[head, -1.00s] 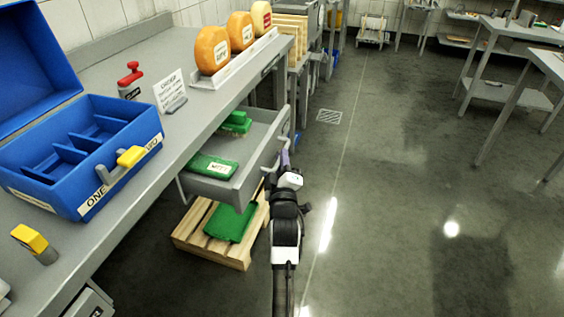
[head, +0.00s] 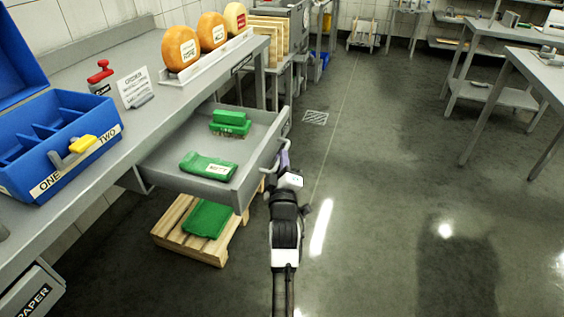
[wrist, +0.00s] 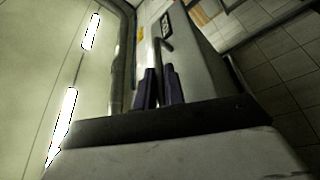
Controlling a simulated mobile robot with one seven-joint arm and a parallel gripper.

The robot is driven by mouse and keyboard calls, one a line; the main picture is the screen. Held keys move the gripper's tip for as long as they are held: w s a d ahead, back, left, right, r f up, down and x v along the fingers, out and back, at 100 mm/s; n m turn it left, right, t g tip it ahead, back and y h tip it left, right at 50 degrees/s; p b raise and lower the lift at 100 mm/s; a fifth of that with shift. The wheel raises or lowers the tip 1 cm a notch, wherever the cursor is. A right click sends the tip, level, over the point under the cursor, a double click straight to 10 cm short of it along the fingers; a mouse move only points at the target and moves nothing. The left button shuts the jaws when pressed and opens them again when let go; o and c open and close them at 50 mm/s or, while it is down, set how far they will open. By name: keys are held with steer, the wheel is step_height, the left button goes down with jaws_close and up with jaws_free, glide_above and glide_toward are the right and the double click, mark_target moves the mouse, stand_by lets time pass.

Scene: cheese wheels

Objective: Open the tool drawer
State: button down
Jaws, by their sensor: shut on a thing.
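The tool drawer (head: 168,178) is a grey metal drawer standing well out from under the workbench. Inside it lie a green labelled packet (head: 208,166) near the front-left and a green block-like item (head: 231,123) further back. My gripper (head: 282,160) is at the drawer's front face, shut on the bar handle (head: 268,158). In the wrist view the dark fingers (wrist: 158,88) close around the handle bar, with the labelled drawer front behind. The exact finger contact is small and partly hidden in the head view.
A wooden pallet (head: 170,232) with a green item (head: 207,218) sits below the drawer.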

steer(key=shift+d, duration=0.25)
steer(key=c, duration=1.5)
jaws_free()
steer(key=shift+s+a+f, duration=0.1)
steer(key=shift+s, duration=0.05)
